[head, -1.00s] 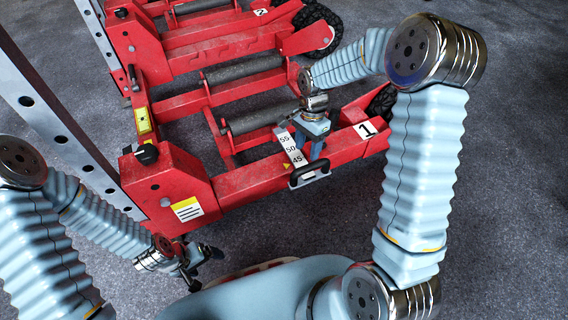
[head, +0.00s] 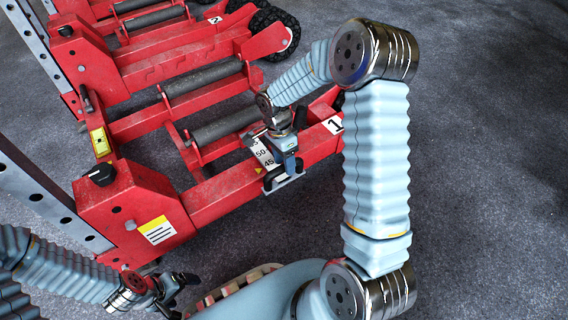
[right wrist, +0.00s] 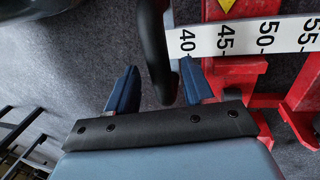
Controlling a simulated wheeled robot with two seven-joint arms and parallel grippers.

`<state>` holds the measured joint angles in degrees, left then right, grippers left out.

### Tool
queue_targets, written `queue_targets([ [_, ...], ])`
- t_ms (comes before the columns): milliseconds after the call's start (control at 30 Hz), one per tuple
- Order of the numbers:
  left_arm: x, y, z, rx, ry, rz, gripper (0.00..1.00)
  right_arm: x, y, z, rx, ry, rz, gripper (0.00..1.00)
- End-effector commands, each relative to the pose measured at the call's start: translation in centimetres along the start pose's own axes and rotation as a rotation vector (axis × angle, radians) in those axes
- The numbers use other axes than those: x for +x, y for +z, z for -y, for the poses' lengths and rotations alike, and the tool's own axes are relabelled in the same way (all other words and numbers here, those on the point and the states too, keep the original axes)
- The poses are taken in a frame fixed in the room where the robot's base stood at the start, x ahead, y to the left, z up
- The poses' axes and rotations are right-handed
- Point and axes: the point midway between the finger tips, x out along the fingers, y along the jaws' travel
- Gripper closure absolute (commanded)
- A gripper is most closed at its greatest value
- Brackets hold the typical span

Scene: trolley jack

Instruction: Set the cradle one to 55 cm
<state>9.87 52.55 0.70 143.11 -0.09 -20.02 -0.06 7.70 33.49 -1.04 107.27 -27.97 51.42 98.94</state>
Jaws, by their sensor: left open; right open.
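Cradle one is the red frame (head: 222,194) with the "1" label (head: 333,125) and two dark rollers. A white scale (head: 262,152) with black numbers lies across its near beam; the right wrist view shows 40, 45, 50 and more on the scale (right wrist: 250,38). A black handle (head: 291,181) sits at the scale's near end. My right gripper (head: 288,160) is open at the handle. In the right wrist view the handle (right wrist: 153,50) passes between the blue fingers of the right gripper (right wrist: 160,88), nearer the right one. My left gripper (head: 172,288) is open, low at the left, away from the cradle.
A second red cradle with a "2" label (head: 215,20) stands behind. A grey perforated rail (head: 48,205) runs along the left. A black knob (head: 101,174) tops the red end block. The grey carpet (head: 480,150) at the right is clear.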

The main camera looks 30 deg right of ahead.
Motion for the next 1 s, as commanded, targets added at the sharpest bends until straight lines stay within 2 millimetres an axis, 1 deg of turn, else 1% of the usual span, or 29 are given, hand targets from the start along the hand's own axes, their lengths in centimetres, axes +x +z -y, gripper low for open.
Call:
queue_targets([
  [100, 0.12, -0.01, 0.05, 0.0, 0.0, 0.0, 0.11, 0.53, 0.04, -0.01, -0.001, 0.001, 0.0, 0.48],
  [333, 0.09, -0.01, 0.04, 0.0, 0.0, 0.0, 0.11, 0.54, 0.04, 0.0, -0.001, 0.0, 0.0, 0.48],
  [367, 0.1, -0.01, 0.04, 0.0, 0.0, 0.0, 0.11, 0.54, 0.03, 0.0, -0.001, 0.0, 0.0, 0.51],
  [600, 0.1, -0.01, 0.04, 0.0, 0.0, 0.0, 0.11, 0.52, 0.03, 0.0, -0.001, 0.0, 0.0, 0.88],
  [667, 0.1, -0.01, 0.04, 0.0, 0.0, 0.0, 0.11, 0.52, 0.03, 0.0, -0.001, 0.0, 0.0, 0.97],
  [700, 0.1, -0.01, 0.04, 0.0, 0.0, 0.0, 0.11, 0.52, 0.03, 0.01, -0.001, 0.0, 0.0, 1.0],
  [900, 0.1, 0.0, 0.04, 0.0, 0.0, 0.0, 0.11, 0.51, 0.02, 0.0, -0.001, 0.0, 0.0, 1.0],
  [1000, 0.19, -0.01, 0.07, 0.0, 0.0, -0.001, 0.11, 0.59, 0.01, -0.34, -0.001, -0.001, -0.001, 1.0],
])
